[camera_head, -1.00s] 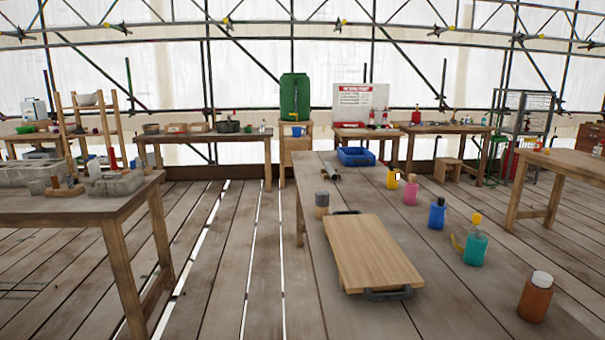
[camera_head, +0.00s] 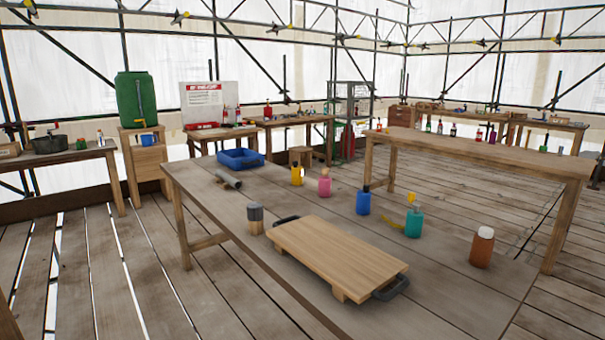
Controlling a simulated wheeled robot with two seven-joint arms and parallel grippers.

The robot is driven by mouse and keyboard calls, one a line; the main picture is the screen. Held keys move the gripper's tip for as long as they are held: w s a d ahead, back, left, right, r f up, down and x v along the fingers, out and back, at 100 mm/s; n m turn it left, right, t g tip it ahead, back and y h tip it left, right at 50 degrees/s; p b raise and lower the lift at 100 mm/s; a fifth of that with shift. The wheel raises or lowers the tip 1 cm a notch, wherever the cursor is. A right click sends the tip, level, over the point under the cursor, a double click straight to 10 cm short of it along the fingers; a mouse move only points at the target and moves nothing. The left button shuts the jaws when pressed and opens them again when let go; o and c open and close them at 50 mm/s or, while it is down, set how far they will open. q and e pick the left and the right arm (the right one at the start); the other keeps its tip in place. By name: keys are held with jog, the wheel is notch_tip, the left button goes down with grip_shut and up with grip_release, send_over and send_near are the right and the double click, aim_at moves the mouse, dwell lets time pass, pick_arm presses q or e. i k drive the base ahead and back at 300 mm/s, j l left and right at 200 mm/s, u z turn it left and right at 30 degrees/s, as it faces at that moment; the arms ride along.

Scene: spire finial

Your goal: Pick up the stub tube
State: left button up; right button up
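A short grey tube (camera_head: 228,179), which looks like the stub tube, lies on its side on the wooden table (camera_head: 330,205) near its far left part. It seems to rest on a small wooden piece, too small to make out clearly. It lies just in front of a blue tray (camera_head: 240,159). Neither of my grippers shows in the head view.
On the same table are a wooden board with dark handles (camera_head: 335,255), a grey-topped jar (camera_head: 255,218), and yellow (camera_head: 297,174), pink (camera_head: 324,183), blue (camera_head: 363,201), teal (camera_head: 413,221) and brown (camera_head: 482,247) bottles. Open plank floor lies left of the table.

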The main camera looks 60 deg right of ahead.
aim_at(228, 179)
jog(key=i+l+z, duration=0.15)
jog(key=i+z, duration=0.15)
jog(key=i, duration=0.2)
jog(key=i+z, duration=0.3)
jog(key=i, duration=0.25)
jog(key=i+z, duration=0.35)
jog(key=i, duration=0.2)
jog(key=i+j+z, duration=0.3)
jog(key=i, duration=0.2)
jog(key=i+j+z, duration=0.3)
jog(key=i, duration=0.2)
